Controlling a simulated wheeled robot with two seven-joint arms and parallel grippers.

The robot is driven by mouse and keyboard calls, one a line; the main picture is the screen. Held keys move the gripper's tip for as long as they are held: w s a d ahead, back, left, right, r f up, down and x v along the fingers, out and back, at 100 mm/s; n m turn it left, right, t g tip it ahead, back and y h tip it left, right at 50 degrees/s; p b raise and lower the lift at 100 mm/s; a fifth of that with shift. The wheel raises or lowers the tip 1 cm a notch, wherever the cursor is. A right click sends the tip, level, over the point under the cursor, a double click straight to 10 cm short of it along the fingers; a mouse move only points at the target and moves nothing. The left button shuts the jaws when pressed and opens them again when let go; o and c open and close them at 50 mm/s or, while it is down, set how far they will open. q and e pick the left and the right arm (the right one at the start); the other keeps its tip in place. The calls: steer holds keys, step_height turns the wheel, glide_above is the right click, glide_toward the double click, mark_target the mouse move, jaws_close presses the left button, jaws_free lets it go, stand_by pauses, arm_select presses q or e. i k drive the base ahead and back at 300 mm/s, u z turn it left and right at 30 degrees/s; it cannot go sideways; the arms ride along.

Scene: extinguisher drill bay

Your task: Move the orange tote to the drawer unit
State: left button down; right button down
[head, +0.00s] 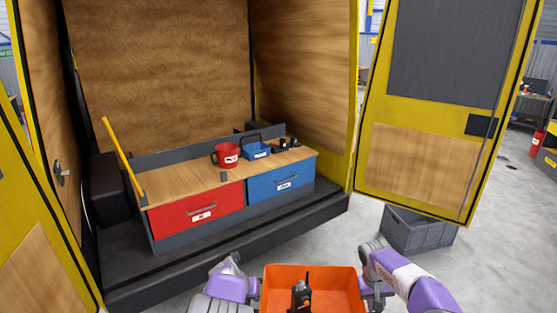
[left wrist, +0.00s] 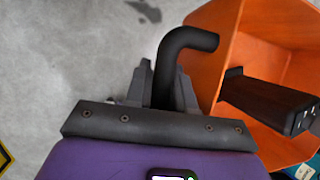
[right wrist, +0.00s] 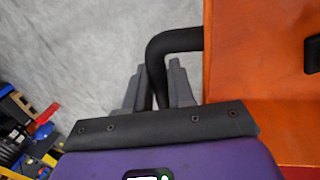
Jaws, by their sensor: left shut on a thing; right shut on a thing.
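The orange tote (head: 338,280) is held up in front of me at the bottom of the head view, with a dark tool (head: 300,292) inside it. My left gripper (left wrist: 163,95) is shut on the tote's black bent handle at one side. My right gripper (right wrist: 160,88) is shut on the matching black handle on the other side. The tote's wall also shows in the right wrist view (right wrist: 255,60). The drawer unit (head: 270,167) stands ahead inside a yellow-framed bay, with a wooden top, a red drawer (head: 180,222) and a blue drawer (head: 262,190), both closed.
On the unit's top stand a red mug (head: 226,155), a blue caddy (head: 256,151) and small black items (head: 286,144). A yellow bar (head: 122,153) rises at its left end. A grey crate (head: 418,232) sits on the floor below the open yellow door (head: 428,150). The wood top's left part is clear.

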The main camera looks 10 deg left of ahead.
mark_target(175, 179)
steer(key=u, duration=0.35)
steer(key=i, duration=1.05)
steer(key=u, duration=0.5)
steer(key=i, duration=1)
steer(key=u, duration=0.3)
steer(key=i, duration=1.7)
steer(key=u, duration=0.25)
